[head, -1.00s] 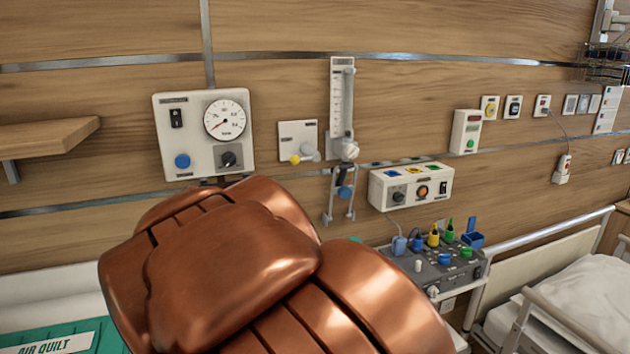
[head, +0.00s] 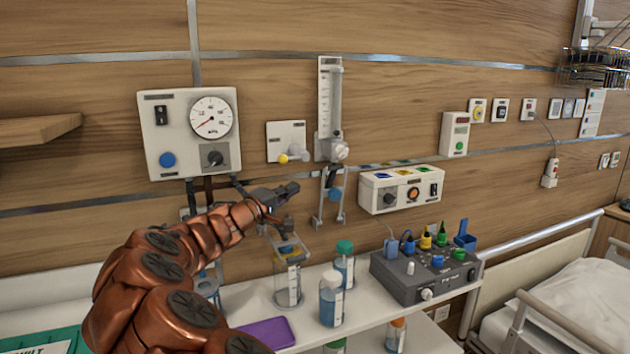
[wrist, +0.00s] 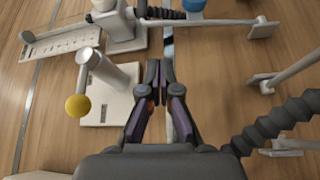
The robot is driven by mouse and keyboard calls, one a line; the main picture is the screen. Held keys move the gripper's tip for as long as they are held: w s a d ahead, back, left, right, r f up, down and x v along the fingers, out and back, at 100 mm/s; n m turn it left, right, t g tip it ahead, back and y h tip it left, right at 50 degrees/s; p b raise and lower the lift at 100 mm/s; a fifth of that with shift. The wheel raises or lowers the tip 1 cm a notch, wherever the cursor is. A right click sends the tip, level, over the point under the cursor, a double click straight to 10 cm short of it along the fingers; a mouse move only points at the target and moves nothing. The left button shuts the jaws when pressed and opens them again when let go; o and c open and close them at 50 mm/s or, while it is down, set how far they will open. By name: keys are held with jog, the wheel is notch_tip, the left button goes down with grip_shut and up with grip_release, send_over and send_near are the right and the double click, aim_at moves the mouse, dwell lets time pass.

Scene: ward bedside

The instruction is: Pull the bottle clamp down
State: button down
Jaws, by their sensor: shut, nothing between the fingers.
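A pale metal bracket (head: 318,208) with two hanging arms and a blue knob is on the wall rail below the flowmeter. Its padded arms show at the right of the wrist view (wrist: 262,85). A clear jar (head: 287,283) with a metal frame over its top stands lower, on the shelf. I cannot tell which of these is the bottle clamp. My gripper (head: 292,190) is just left of the bracket and above the jar. In the wrist view its dark fingertips (wrist: 158,66) are together, with nothing visible between them.
A gauge panel (head: 160,115) is on the left wall, with a yellow-knobbed outlet (head: 285,135) beside the flowmeter (head: 328,95). Bottles (head: 331,300), a purple item (head: 265,333) and a grey device (head: 400,282) crowd the shelf. A dark corrugated hose (wrist: 275,125) hangs near my gripper.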

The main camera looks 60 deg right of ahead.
dwell(0.3)
jog(key=p, duration=0.2)
send_over(334, 196)
jog(key=w+a, duration=0.3)
jog(key=w, duration=0.1)
jog(key=shift+w+r, duration=0.15)
jog(key=shift+r, duration=0.25)
jog(key=shift+f+b, duration=0.15)
jog(key=shift+b, duration=0.2)
